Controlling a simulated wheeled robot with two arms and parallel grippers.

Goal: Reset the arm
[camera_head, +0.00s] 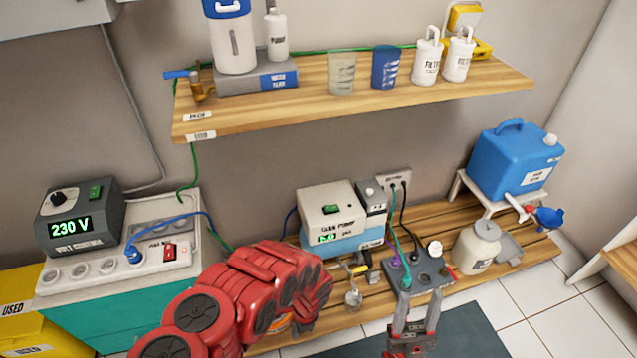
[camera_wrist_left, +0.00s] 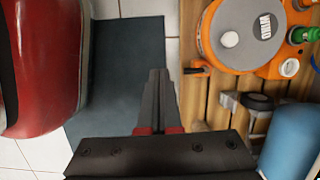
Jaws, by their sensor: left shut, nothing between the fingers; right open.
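My left arm (camera_head: 245,300), red and jointed, comes in from the lower left in the head view and reaches toward the lower wooden bench. Its gripper is hidden behind the arm there. In the left wrist view my left gripper (camera_wrist_left: 158,75) is shut with nothing between its fingers, above the dark mat and the bench edge. My right gripper (camera_head: 417,306) is open and empty at the bottom of the head view, in front of the grey panel with knobs (camera_head: 418,272).
An orange round device (camera_wrist_left: 255,35) lies on the bench right of the left fingers. A pump box (camera_head: 335,225), white bottle (camera_head: 476,248) and blue canister (camera_head: 513,160) stand along the bench. A wooden shelf (camera_head: 350,98) spans above. The dark mat (camera_head: 465,335) is clear.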

